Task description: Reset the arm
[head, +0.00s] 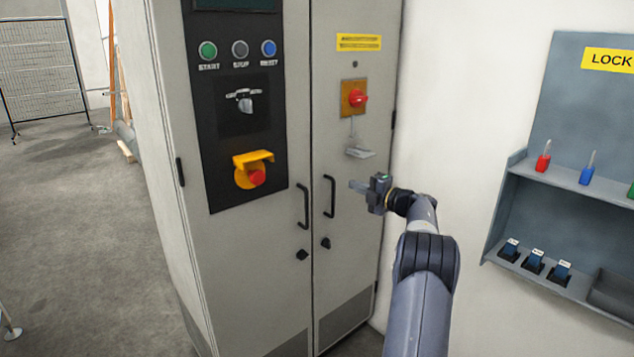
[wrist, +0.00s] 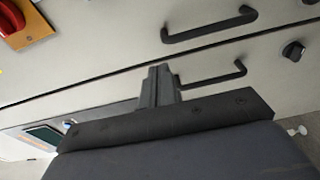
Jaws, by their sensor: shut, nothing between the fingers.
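My arm reaches up from the bottom right of the head view, and my gripper (head: 357,187) is in front of the right door of a grey control cabinet (head: 255,290). The gripper is shut and empty. In the wrist view its closed fingers (wrist: 158,80) point towards the cabinet doors and their black handles (wrist: 210,25). In the head view the fingertips are just right of the right door handle (head: 329,197); I cannot tell the exact gap to the door.
The cabinet carries start, stop and reset buttons (head: 239,48), a red emergency stop (head: 255,177) and a red rotary switch (head: 357,98) above a small grey bracket (head: 360,152). A lock board (head: 590,120) with padlocks hangs at right. Open floor (head: 70,220) lies left.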

